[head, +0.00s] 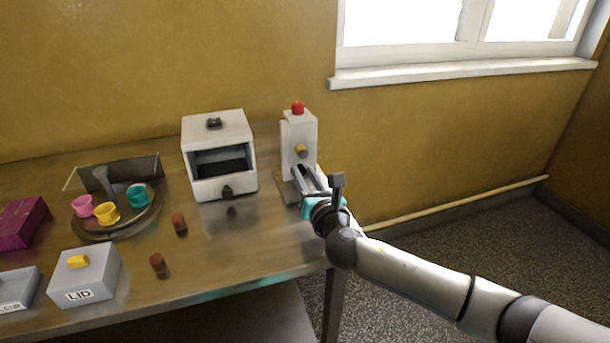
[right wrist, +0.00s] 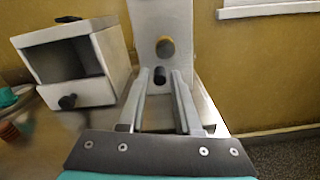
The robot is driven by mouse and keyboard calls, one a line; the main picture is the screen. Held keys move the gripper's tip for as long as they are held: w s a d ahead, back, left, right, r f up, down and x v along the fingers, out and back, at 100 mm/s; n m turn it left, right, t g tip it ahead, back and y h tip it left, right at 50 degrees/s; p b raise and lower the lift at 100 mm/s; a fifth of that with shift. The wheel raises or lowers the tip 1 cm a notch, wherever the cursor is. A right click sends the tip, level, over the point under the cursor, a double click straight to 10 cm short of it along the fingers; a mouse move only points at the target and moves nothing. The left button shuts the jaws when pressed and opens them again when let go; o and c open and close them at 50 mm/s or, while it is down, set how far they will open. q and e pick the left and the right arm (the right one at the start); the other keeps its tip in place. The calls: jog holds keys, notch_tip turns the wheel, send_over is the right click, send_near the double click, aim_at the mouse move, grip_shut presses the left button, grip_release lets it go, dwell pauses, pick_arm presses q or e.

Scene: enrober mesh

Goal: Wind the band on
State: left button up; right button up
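A white upright unit (head: 298,135) with a red button (head: 298,107) on top and a yellow knob (head: 301,151) on its front stands at the table's right end. The unit also fills the top middle of the right wrist view (right wrist: 160,20). Below its yellow knob (right wrist: 165,47) a short dark peg (right wrist: 160,75) sticks out. My right gripper (right wrist: 160,82) points at the unit, its two fingers apart with the dark peg showing between their tips. I see no clear contact with the peg. No band can be made out. My left gripper is out of view.
A white box with an open front (head: 220,155) stands left of the unit. A round tray (head: 150,215) holds pink, yellow and teal cups. Two brown pieces (head: 180,224) (head: 158,265), a LID box (head: 85,275) and a magenta box (head: 22,222) share the table.

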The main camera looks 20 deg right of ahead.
grip_shut()
jog(key=shift+a+m, duration=0.1)
jog(key=shift+m, duration=0.2)
